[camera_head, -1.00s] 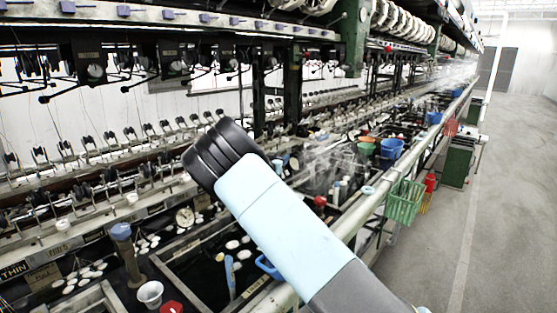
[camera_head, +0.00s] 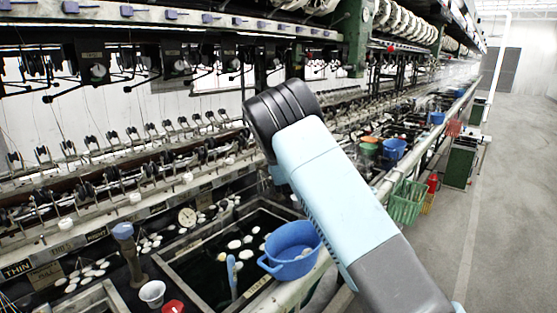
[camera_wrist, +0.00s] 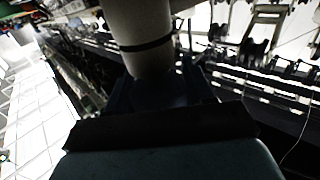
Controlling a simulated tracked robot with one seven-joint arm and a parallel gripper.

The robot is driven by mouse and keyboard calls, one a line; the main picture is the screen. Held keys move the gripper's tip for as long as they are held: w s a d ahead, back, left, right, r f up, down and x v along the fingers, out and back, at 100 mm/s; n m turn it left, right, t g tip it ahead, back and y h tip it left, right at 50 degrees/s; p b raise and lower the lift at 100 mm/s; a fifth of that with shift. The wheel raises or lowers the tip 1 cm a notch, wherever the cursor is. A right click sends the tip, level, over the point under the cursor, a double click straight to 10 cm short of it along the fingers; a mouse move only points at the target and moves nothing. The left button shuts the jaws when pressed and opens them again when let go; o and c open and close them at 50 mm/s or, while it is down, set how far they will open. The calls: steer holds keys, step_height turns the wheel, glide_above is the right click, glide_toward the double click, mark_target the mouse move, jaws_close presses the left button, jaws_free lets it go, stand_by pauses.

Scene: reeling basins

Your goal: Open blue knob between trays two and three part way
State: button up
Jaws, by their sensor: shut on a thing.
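A blue knob (camera_head: 122,230) on an upright post stands at the left in the head view, beside a dark tray (camera_head: 168,268). A second, partly covered blue piece (camera_head: 278,174) shows just under my arm's black joint; it appears to be the knob past that tray. My gripper is hidden behind my arm in the head view. In the wrist view, my gripper (camera_wrist: 165,98) is dark and close, shut around the dark end of a pale grey banded cylinder (camera_wrist: 138,35), which appears to be the knob's post. The fingertips are too dark to separate clearly.
A blue basin (camera_head: 293,250) stands on the tray's right edge. A white cup (camera_head: 152,292) and a red item (camera_head: 172,307) are at the front. A green basket (camera_head: 406,202) hangs on the outer rail. The aisle floor (camera_head: 510,220) at right is clear.

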steer(key=shift+a+n+y, duration=0.15)
steer(key=shift+n+y, duration=0.65)
steer(key=shift+y, duration=0.4)
steer(key=shift+g, duration=0.3)
steer(key=o, duration=1)
steer(key=shift+c, duration=0.2)
steer(key=shift+s, duration=0.15)
steer(key=v, duration=1.3)
steer(key=shift+s, duration=0.2)
steer(key=shift+f, duration=0.15)
